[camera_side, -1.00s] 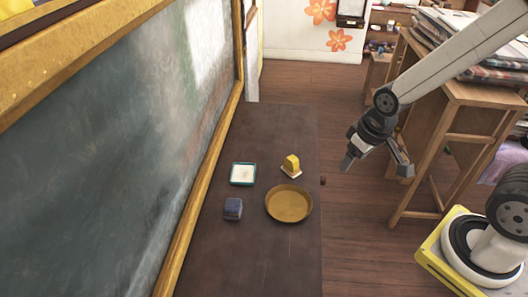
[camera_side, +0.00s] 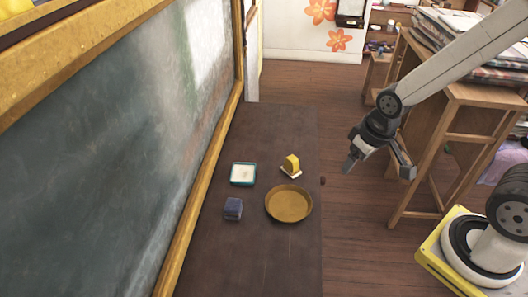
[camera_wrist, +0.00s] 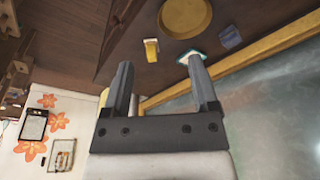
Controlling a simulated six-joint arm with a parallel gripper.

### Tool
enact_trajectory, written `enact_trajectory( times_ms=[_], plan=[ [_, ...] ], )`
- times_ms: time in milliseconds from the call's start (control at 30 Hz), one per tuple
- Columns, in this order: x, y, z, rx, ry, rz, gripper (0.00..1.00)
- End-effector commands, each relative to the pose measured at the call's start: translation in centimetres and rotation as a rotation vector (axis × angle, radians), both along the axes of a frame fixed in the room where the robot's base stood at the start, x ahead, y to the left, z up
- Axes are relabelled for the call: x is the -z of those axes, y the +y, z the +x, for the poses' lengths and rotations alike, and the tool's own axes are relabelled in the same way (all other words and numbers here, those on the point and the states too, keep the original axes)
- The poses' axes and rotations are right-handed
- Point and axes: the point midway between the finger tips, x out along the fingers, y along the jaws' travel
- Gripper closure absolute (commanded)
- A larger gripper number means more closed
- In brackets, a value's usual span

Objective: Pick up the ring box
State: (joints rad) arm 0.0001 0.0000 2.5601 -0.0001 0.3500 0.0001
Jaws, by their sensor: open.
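The ring box (camera_side: 233,208) appears to be the small dark blue box on the dark table, left of the round brass-coloured dish. In the wrist view the ring box (camera_wrist: 230,37) is small, near the top, right of the fingers. My gripper (camera_side: 378,169) is open and empty, in the air right of the table, well apart from the box. Its two fingers (camera_wrist: 158,64) stand spread in the wrist view with nothing between them.
On the table are the brass-coloured dish (camera_side: 289,215), a teal-rimmed square tray (camera_side: 243,183) and a yellow object on a pale base (camera_side: 291,164). A chalkboard (camera_side: 110,160) borders the table's left side. A wooden stand (camera_side: 450,150) with piled papers is at right.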

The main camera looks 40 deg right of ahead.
Motion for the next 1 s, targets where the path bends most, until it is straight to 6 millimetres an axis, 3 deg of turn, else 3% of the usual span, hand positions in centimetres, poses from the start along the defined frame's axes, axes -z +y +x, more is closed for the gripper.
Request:
enact_trajectory(
  times_ms=[67, 167, 667, 1000],
  plan=[
    [0.0, 0.0, 0.0, 0.000, 0.000, 0.000, 0.24],
    [0.0, 0.0, 0.0, 0.000, 0.000, 0.000, 0.00],
    [0.8, 0.7, 0.1, 0.071, 0.051, 0.049, 0.00],
    [3.8, 4.3, 0.6, 0.362, 0.258, 0.258, 0.00]
  ],
)
